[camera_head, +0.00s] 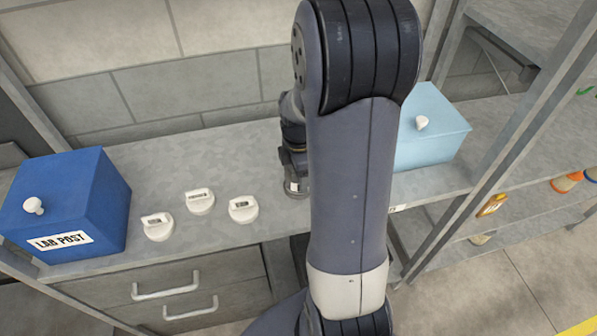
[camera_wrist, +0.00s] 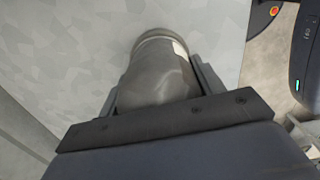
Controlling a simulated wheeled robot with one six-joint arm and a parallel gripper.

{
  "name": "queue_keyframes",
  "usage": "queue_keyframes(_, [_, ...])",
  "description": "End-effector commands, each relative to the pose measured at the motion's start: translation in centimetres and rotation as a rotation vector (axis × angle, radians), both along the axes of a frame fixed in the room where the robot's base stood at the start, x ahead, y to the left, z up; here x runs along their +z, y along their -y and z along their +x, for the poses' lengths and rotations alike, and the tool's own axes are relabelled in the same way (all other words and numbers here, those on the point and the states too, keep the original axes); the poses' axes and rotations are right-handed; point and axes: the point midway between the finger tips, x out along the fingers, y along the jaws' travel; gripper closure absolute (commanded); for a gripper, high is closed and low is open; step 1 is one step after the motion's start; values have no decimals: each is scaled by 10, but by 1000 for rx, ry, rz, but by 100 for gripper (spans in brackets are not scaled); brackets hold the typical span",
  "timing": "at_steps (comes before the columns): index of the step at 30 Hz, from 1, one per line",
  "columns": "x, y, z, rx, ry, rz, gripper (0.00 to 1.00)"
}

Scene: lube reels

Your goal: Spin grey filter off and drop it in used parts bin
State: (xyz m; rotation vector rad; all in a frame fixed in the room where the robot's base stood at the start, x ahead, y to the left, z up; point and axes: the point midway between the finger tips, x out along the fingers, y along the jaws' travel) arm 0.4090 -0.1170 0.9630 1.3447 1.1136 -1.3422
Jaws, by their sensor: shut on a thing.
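The grey filter (camera_wrist: 158,72) shows in the wrist view as a dark grey cylinder with a pale label patch near its far end. My gripper (camera_wrist: 157,92) is shut on it, one finger on each side. The far end of the filter lies against or close to a pale grey mottled surface; I cannot tell whether it touches. In the head view my gripper (camera_head: 294,180) is low over the back of the grey counter, mostly hidden behind my arm. No bin marked for used parts can be made out.
A dark blue box labelled LAB POST (camera_head: 75,205) stands at the left of the counter (camera_head: 240,160). Three white round pieces, one of them the nearest piece (camera_head: 158,227), lie beside it. A light blue box (camera_head: 430,135) with a white knob stands at the right, partly behind my arm.

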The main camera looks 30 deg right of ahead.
Motion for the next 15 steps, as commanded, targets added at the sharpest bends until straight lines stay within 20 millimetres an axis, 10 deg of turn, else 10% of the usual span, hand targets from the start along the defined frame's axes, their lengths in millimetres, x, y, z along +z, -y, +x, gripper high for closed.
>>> queue_keyframes(15, [-4, -1, -3, 366, -9, 4, 69])
